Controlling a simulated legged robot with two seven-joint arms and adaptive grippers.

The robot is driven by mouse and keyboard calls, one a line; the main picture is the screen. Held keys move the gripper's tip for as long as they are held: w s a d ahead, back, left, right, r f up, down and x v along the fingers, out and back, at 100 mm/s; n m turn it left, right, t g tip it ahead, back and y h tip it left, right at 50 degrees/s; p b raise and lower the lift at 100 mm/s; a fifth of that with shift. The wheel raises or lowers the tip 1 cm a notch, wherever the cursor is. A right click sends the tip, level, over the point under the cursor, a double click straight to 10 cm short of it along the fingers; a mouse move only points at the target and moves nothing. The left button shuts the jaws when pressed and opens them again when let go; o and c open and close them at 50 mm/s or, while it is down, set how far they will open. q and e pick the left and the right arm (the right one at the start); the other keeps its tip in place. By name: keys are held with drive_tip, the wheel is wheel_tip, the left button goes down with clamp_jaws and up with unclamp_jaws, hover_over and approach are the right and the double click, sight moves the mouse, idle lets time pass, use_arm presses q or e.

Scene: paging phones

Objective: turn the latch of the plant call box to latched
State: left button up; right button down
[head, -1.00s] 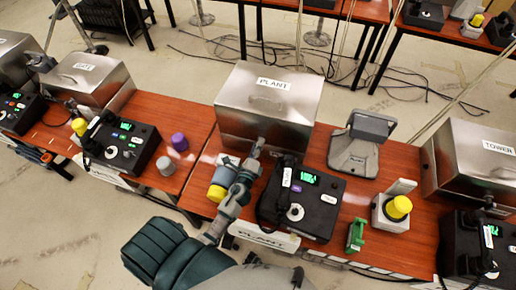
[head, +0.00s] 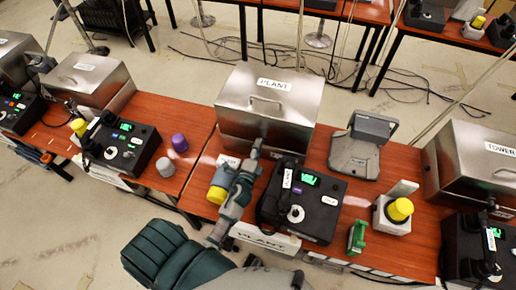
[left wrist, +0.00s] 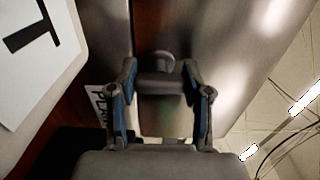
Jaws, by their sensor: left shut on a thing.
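The plant call box (head: 268,105) is a steel box with a sloped lid, a handle and a PLANT label, at the middle of the head view. My left gripper (head: 255,150) is at its front face, by the lid's lower edge. In the left wrist view the gripper (left wrist: 160,88) is shut on the latch, a grey crossbar (left wrist: 160,80) with a round knob behind it. The bar lies across between the two fingers. In the head view the gripper hides the latch, and I cannot tell whether it is latched. My right gripper is out of view.
A black phone (head: 302,202) stands right of my left forearm. A yellow-capped device (head: 217,190) stands close on its left. A grey stand (head: 360,145), a yellow-topped button box (head: 395,212) and a green object (head: 357,238) are further right on the table.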

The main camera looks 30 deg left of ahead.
use_arm(q)
drive_tip(key=shift+s+f, duration=0.1)
drive_tip(key=shift+f, duration=0.15)
drive_tip(key=o, duration=1)
drive_tip(key=shift+c, duration=0.2)
drive_tip(key=shift+o, duration=1.1)
drive_tip(key=shift+a+r, duration=0.1)
drive_tip(key=v, duration=1.2)
